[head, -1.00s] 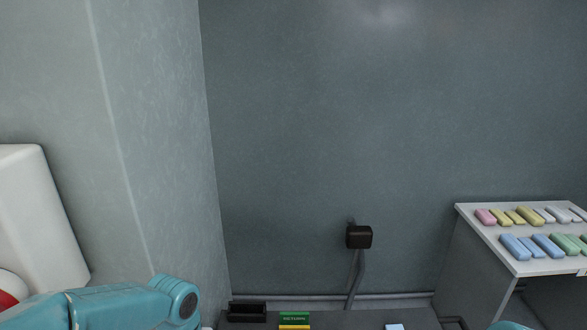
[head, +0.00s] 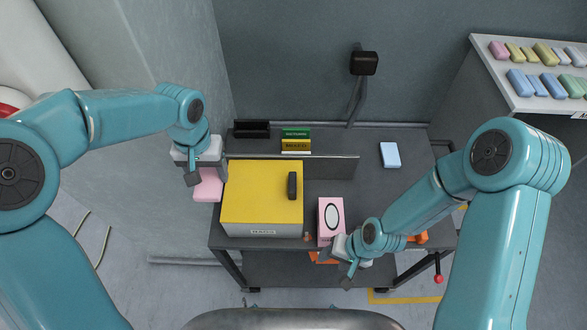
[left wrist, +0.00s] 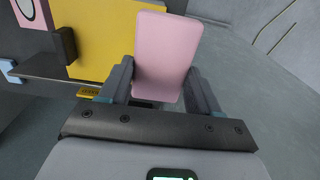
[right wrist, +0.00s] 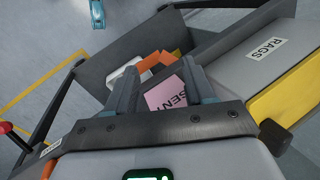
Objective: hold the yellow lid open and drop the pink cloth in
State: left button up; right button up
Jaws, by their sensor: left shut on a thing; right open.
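The yellow lid (head: 250,190) lies shut on a grey box labelled RAGS (right wrist: 245,60), with a black handle (head: 292,186) at its right side. My left gripper (head: 197,172) is shut on the pink cloth (head: 208,186), just left of the box. The left wrist view shows the cloth (left wrist: 167,52) upright between the fingers. My right gripper (head: 352,270) is open and empty, in front of the table's edge by a pink carton (head: 331,218). The right wrist view shows the lid (right wrist: 290,92) and handle (right wrist: 273,135) at the right.
A thin upright panel (head: 335,167) stands behind the box. Green and yellow blocks (head: 295,139) and a black tray (head: 251,129) are at the back. A light blue pad (head: 390,155) lies on the dark table. A side shelf (head: 515,92) holds coloured packs at the right.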

pick_arm(q)
jog(key=shift+a+f, duration=0.1)
jog(key=shift+f, duration=0.1)
pick_arm(e)
jog(key=w+a+r+n+h, duration=0.2)
jog(key=w+a+r, duration=0.6)
jog(key=w+r, duration=0.45)
jog(key=n+t+h, duration=0.1)
jog(key=h, duration=0.1)
send_near(292, 182)
jog(key=f, duration=0.6)
jog(key=w+f, duration=0.1)
jog(key=f, duration=0.2)
jog(key=shift+f, duration=0.8)
